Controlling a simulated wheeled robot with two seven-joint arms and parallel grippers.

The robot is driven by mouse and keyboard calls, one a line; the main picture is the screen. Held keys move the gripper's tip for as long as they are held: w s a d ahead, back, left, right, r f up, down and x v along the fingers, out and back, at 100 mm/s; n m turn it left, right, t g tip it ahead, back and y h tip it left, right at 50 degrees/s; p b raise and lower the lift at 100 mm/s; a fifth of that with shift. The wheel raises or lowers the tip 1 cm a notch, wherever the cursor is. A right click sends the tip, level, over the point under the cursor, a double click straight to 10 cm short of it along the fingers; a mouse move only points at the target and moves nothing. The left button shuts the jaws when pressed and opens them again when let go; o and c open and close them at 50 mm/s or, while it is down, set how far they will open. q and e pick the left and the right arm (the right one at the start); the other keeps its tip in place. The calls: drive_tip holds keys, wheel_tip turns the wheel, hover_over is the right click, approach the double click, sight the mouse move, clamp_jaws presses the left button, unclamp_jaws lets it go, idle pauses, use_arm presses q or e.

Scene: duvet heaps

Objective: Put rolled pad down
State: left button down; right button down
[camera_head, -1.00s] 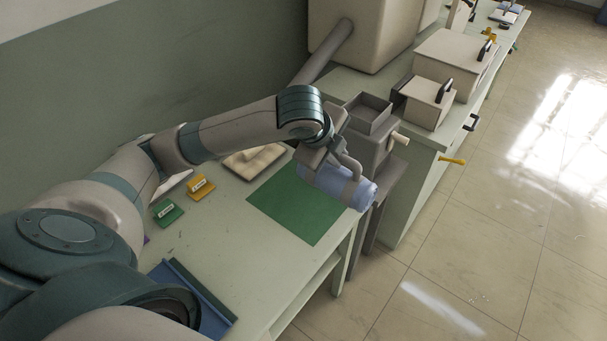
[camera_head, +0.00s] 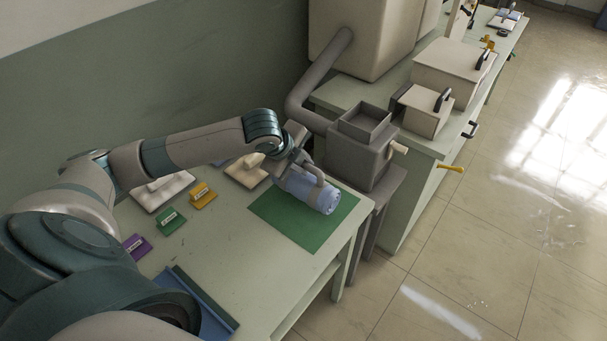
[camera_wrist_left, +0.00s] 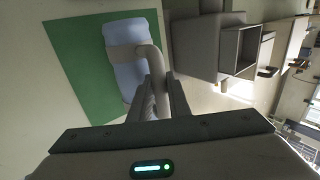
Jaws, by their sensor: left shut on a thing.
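The rolled pad (camera_head: 308,190) is a light blue cylinder with a grey band and a grey loop handle. It is at the green mat (camera_head: 288,237) on the pale table; whether it touches the mat is hard to tell. My left gripper (camera_head: 303,163) is at the handle, shut on it, above the pad. In the left wrist view the pad (camera_wrist_left: 130,58) lies over the right part of the green mat (camera_wrist_left: 75,80), and the gripper (camera_wrist_left: 163,92) is on the handle. My right gripper is not in view.
A grey machine with an open hopper (camera_head: 362,124) stands just beyond the mat. Small purple (camera_head: 136,246), green (camera_head: 170,220) and yellow (camera_head: 202,195) tagged blocks and pale handled blocks (camera_head: 246,171) lie to the left. The table's front edge is close to the mat.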

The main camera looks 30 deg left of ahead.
sight(303, 177)
use_arm(q)
drive_tip(key=shift+f+p, duration=0.65)
drive_tip(key=shift+f, duration=1.45)
drive_tip(key=c, duration=1.7)
unclamp_jaws()
drive_tip(key=shift+s, duration=0.1)
drive_tip(key=shift+o, duration=0.2)
drive_tip(key=shift+s+r, duration=0.3)
drive_tip(key=shift+r, duration=0.3)
drive_tip(key=b+v, duration=0.2)
drive_tip(key=v, duration=0.8)
drive_tip(key=shift+s+r, duration=0.15)
drive_tip(key=shift+r, duration=0.2)
